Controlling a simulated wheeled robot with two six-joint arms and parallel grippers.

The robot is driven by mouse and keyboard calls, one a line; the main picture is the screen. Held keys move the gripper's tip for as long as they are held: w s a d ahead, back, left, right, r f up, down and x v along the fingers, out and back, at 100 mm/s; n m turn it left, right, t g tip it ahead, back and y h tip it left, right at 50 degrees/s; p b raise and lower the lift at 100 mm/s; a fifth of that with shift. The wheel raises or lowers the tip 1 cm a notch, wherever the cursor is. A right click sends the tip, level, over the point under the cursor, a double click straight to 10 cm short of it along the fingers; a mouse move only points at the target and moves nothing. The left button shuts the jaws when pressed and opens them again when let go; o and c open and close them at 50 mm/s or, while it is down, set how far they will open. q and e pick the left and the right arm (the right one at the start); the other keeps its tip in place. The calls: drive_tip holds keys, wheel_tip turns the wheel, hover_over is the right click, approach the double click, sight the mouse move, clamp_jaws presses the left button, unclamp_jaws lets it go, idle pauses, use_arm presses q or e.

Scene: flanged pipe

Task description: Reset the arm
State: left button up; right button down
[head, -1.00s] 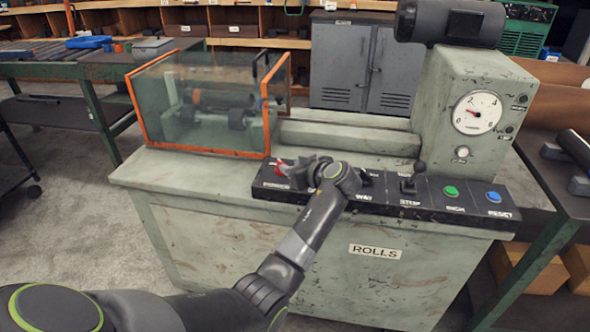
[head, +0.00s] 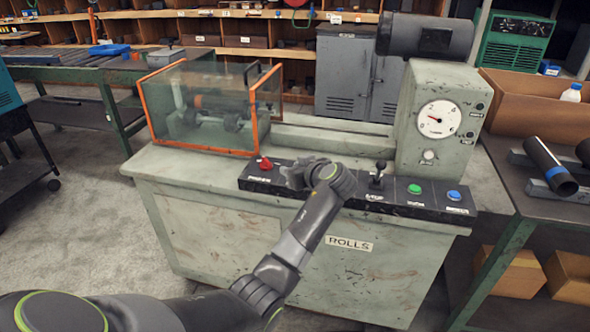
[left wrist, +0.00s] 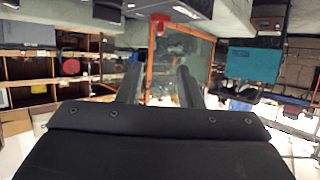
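My left arm reaches in from the left to the black control panel (head: 345,193) on the front of the grey-green rolls machine (head: 290,255). My left gripper (head: 293,176) is over the panel, just right of the red switch (head: 265,163), and apart from it. In the left wrist view the two fingers (left wrist: 158,85) stand apart with nothing between them, and the red switch (left wrist: 159,23) shows beyond them. A black lever (head: 378,174), a green button (head: 414,189) and a blue button (head: 454,195) are to the right. My right gripper is not seen.
A glass guard with an orange frame (head: 143,112) stands at the machine's back left. A gauge housing (head: 440,115) rises at the right. Pipes (head: 550,166) lie on the right bench, near a cardboard box (head: 535,108). Free floor is on the left.

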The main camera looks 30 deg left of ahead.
use_arm(q)
drive_tip(key=shift+f, duration=0.1)
drive_tip(key=s+f+m+g+h+p, duration=0.1)
drive_tip(key=s+f+m+h, duration=0.3)
drive_tip(key=f, duration=0.8)
drive_tip(key=s+f+m, duration=0.2)
drive_tip(key=s+f, duration=0.5)
drive_tip(key=f, duration=0.6)
drive_tip(key=s+f+m+g+h+p, duration=0.1)
drive_tip(key=s+f+m+h, duration=0.3)
drive_tip(key=f, duration=0.8)
drive_tip(key=s+d+f+m+g+h, duration=0.1)
drive_tip(key=s+f, duration=0.6)
drive_tip(key=s, duration=0.4)
drive_tip(key=s+d+f+g, duration=0.1)
drive_tip(key=s+f, duration=0.6)
drive_tip(key=s, duration=0.5)
drive_tip(key=s+f+g, duration=0.1)
drive_tip(key=s+f, duration=0.1)
drive_tip(key=s, duration=0.8)
drive_tip(key=s+f+h+p, duration=0.1)
drive_tip(key=s+f, duration=0.1)
drive_tip(key=s, duration=0.9)
drive_tip(key=shift+s+d+f+g, duration=0.2)
drive_tip(key=shift+s+d+g, duration=0.05)
drive_tip(key=shift+d+g, duration=0.2)
